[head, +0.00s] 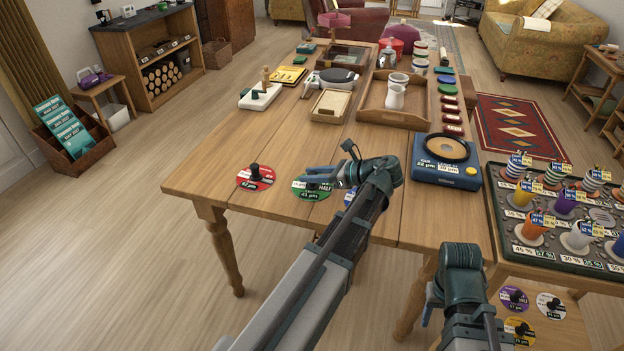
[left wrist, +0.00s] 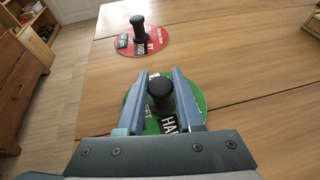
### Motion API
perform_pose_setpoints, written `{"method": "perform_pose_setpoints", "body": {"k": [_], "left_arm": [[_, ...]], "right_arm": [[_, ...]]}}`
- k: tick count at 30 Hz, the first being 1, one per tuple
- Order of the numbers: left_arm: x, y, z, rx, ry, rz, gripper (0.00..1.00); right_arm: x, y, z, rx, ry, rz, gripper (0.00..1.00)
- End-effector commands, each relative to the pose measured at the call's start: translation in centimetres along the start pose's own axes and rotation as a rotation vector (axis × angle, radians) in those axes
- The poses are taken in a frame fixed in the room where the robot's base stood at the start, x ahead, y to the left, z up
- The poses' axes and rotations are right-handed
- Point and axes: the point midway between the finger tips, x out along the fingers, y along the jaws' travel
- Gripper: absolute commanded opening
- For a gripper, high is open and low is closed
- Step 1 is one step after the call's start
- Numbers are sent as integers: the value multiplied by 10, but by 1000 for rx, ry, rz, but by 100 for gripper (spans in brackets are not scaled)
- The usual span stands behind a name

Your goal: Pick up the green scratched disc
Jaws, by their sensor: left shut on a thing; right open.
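The green disc (head: 313,189) lies on the wooden table near its front edge, with a dark knob standing on it. It also shows in the left wrist view (left wrist: 193,96), partly covered by my fingers. My left gripper (head: 336,178) is shut on the black knob (left wrist: 161,95) of the green disc, one finger on each side. I cannot see a clear gap under the disc. Any scratches are too small to make out. My right gripper (head: 428,312) is low beside the table's front edge, mostly hidden by its own arm, and holds nothing I can see.
A red disc (head: 255,178) with a black knob lies left of the green one. A blue machine (head: 446,172) stands to the right. Wooden trays stand farther back. Bare table lies behind the discs.

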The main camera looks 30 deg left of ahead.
Motion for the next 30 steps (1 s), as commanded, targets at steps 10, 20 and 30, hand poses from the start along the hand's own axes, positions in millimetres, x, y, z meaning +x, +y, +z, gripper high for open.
{"method": "perform_pose_setpoints", "body": {"k": [10, 20, 30], "left_arm": [[-14, 0, 35, 0, 0, 0, 0], [-60, -60, 21, 2, 0, -2, 0], [-103, -110, 10, 0, 0, -1, 0]], "right_arm": [[-37, 4, 2, 0, 0, 0, 50], [-42, 4, 2, 0, 0, 0, 50], [-48, 5, 3, 0, 0, 0, 50]]}}
